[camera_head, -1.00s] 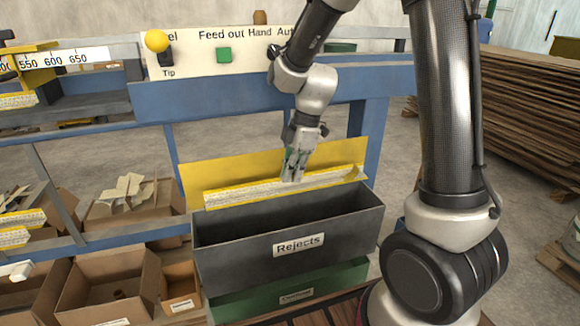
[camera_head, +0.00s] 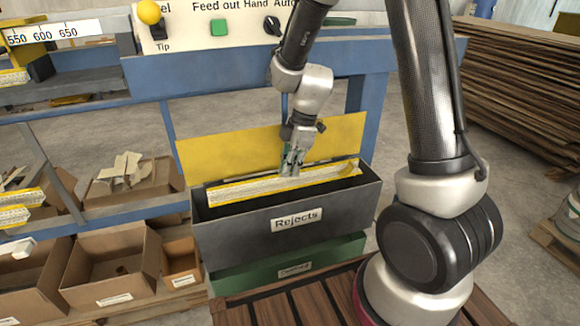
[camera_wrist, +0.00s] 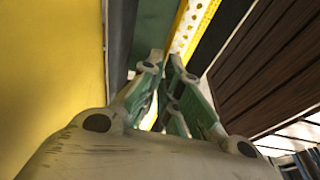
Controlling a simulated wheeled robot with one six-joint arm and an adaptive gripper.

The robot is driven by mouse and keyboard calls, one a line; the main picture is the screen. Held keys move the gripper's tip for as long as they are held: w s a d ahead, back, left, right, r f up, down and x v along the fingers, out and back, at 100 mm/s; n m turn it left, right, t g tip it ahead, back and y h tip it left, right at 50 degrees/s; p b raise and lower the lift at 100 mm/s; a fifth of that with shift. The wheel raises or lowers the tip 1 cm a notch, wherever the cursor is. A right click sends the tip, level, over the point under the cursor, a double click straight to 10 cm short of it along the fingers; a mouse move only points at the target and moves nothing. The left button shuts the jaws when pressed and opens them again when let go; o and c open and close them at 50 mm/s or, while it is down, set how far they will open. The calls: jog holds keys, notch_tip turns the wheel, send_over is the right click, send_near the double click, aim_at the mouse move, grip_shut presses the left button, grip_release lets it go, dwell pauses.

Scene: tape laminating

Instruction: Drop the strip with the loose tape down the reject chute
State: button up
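A long pale strip with yellow edges and small marks (camera_head: 235,190) lies lengthwise in the mouth of the dark grey bin labelled Rejects (camera_head: 245,229). At its right end a piece of yellow tape seems to curl up. My gripper (camera_head: 290,172) is above the bin, shut on the strip near its middle. In the wrist view the green-padded fingers (camera_wrist: 165,70) are close together, with the perforated yellow strip (camera_wrist: 193,28) running between and beyond them. The underside of the strip is hidden by the bin's front wall.
A yellow panel (camera_head: 222,157) stands just behind the bin. A green container (camera_head: 255,283) sits beneath the bin. Open cardboard boxes (camera_head: 105,262) stand to the left, and a wooden slatted surface (camera_head: 300,306) is in front. A blue frame (camera_head: 370,120) rises behind.

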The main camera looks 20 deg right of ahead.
jog(key=o, duration=0.4)
jog(key=v, duration=1.2)
dwell(0.3)
